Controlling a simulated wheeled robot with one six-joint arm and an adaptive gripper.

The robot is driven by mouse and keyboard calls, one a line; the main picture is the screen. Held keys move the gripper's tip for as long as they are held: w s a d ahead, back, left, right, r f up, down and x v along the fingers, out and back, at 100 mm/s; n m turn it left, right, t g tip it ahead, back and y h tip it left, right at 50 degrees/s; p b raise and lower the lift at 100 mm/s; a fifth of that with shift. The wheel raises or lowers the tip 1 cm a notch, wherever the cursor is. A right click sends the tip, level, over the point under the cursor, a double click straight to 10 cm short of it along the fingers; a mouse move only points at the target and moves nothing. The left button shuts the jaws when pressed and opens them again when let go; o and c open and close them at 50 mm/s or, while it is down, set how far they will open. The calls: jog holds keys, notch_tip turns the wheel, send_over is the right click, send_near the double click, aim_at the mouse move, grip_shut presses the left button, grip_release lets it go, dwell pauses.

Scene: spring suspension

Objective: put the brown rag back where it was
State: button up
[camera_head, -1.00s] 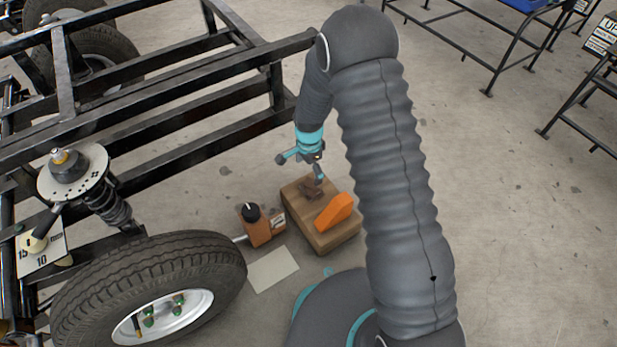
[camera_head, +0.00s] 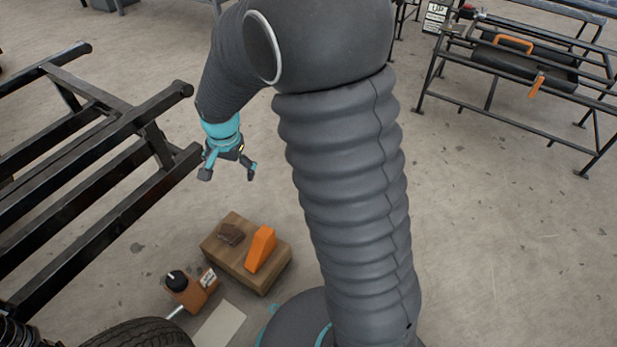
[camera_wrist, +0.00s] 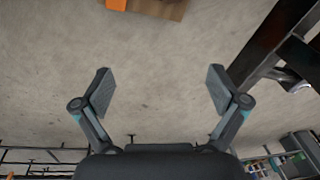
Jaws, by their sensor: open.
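The brown rag (camera_head: 230,234) lies crumpled on top of the wooden block (camera_head: 236,262), at its back left, beside an orange wedge (camera_head: 262,247). My gripper (camera_head: 228,177) is open and empty, raised in the air above and behind the block. In the wrist view my gripper (camera_wrist: 160,92) has its two fingers wide apart with bare floor between them.
The black frame (camera_head: 95,215) stands left of my gripper. A brown box with a black knob (camera_head: 186,292), a pale sheet (camera_head: 219,326) and a tyre (camera_head: 135,335) are near the block. A black rack (camera_head: 520,75) stands at the back right. The floor between is clear.

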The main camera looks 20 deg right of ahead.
jog(key=s+d+r+n+t, duration=0.2)
jog(key=s+d+r+n, duration=0.35)
jog(key=s+r, duration=0.75)
jog(key=s+d+r+n+t, duration=0.1)
jog(key=s+d+r, duration=0.1)
jog(key=s, duration=0.3)
jog(key=s+d+r+n, duration=0.1)
jog(key=s+d+r, duration=0.1)
jog(key=s, duration=0.4)
jog(key=shift+s+d+r+t, duration=0.25)
jog(key=shift+d+r+t, duration=0.05)
jog(key=shift+d+t, duration=0.1)
